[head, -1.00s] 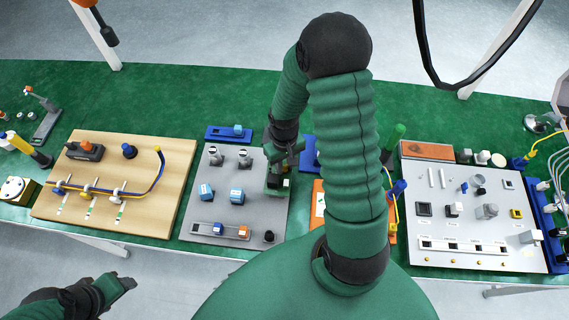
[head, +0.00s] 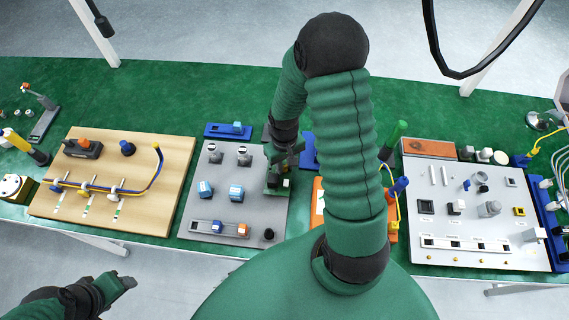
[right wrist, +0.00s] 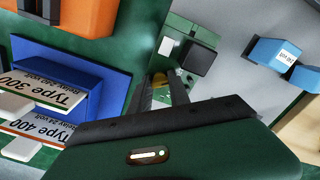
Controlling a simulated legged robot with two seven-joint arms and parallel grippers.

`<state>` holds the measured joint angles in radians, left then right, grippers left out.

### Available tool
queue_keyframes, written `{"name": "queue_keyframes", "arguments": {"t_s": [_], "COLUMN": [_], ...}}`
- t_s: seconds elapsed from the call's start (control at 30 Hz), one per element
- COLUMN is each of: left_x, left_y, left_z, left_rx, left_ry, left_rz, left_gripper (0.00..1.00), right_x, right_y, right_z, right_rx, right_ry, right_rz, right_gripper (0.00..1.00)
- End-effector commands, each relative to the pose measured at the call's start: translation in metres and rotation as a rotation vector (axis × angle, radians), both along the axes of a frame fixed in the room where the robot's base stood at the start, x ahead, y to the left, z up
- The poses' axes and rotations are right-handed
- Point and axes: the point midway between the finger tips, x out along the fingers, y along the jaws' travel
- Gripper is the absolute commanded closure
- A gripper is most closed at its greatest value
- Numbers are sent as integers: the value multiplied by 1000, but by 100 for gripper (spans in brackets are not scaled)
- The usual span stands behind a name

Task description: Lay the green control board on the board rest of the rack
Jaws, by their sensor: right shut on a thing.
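The green control board (head: 279,186) carries a black block and a small white block. It is at the right edge of the grey panel (head: 214,175). My right gripper (head: 283,160) points down at it and is shut on it. In the right wrist view the green board (right wrist: 180,34) shows beyond the fingers (right wrist: 164,82), against the grey panel; I cannot tell whether it touches the panel. I cannot make out a board rest for certain. My left gripper (head: 122,283) is at the lower left, apart from the table, and its fingers are unclear.
A wooden board (head: 150,190) with cables stands left of the grey panel. A blue holder (right wrist: 85,75) with labelled relay cards and an orange part (right wrist: 75,14) are near the right gripper. A white panel (head: 475,220) is farther right. My right arm hides part of the table.

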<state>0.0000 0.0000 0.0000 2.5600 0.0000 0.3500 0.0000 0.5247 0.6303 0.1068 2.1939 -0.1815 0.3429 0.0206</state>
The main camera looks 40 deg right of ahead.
Motion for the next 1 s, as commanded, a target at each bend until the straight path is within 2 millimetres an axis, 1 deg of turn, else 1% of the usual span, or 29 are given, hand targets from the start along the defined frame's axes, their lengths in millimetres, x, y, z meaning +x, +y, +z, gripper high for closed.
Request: {"name": "queue_keyframes", "arguments": {"t_s": [0.13,1.0], "left_x": [0,0], "left_y": [0,0], "left_z": [-3,-1], "left_rx": [0,0], "left_ry": [0,0], "left_rz": [0,0], "left_gripper": [43,43], "right_x": [0,0], "right_y": [0,0], "right_z": [-4,-7], "right_rx": [0,0], "right_ry": [0,0], "right_rz": [0,0], "right_gripper": [100,100]}}
